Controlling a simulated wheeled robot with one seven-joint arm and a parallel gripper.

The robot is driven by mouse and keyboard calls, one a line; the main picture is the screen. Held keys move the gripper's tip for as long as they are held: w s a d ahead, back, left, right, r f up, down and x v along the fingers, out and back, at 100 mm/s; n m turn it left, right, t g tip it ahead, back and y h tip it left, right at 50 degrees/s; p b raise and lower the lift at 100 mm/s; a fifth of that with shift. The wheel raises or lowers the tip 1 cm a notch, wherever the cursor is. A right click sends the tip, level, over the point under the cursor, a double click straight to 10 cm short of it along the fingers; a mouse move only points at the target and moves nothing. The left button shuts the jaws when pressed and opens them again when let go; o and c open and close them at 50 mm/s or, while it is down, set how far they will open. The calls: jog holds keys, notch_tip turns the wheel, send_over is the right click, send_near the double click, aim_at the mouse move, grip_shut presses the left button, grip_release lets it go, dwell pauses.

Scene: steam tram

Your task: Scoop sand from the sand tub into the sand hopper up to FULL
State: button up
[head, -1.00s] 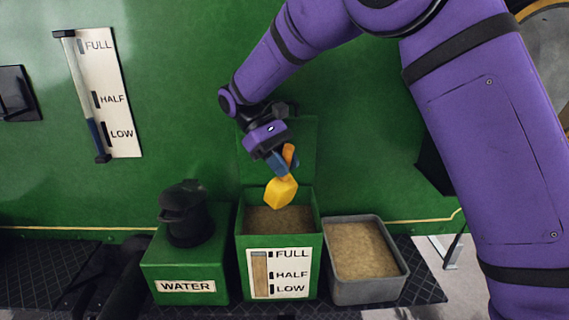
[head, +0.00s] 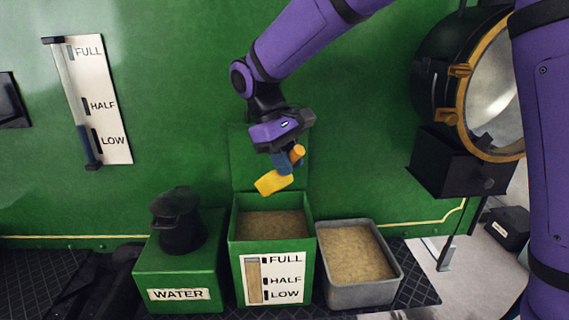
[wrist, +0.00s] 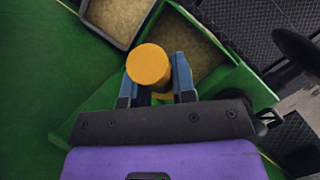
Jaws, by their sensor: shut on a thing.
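My gripper (head: 287,160) is shut on the orange handle of a yellow scoop (head: 273,182). The scoop is tilted in the air above the back of the open green sand hopper (head: 235,238); I cannot tell whether it holds sand. The hopper has sand inside, and the brown column in its front gauge (head: 254,280) stands above HALF, close to FULL. The grey sand tub (head: 363,294), with sand in it, stands just right of the hopper. The wrist view shows the handle (wrist: 148,66) between my blue fingers, hiding part of the hopper.
The hopper's raised lid (head: 245,160) is behind the scoop. A large lamp (head: 490,90) is at right. A tall gauge (head: 100,100) is on the green wall.

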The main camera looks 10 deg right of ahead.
aim_at(299, 146)
jog(key=s+d+r+t+y, duration=0.2)
jog(key=t, duration=0.1)
jog(key=shift+s+t+y, duration=0.3)
jog(key=shift+s, duration=0.05)
jog(key=t, duration=0.1)
jog(key=s+t+y, duration=0.1)
jog(key=d+t+y, duration=0.1)
jog(key=shift+s+r+m, duration=0.25)
jog(key=shift+r+m, duration=0.05)
jog(key=shift+m, duration=0.1)
dwell(0.9)
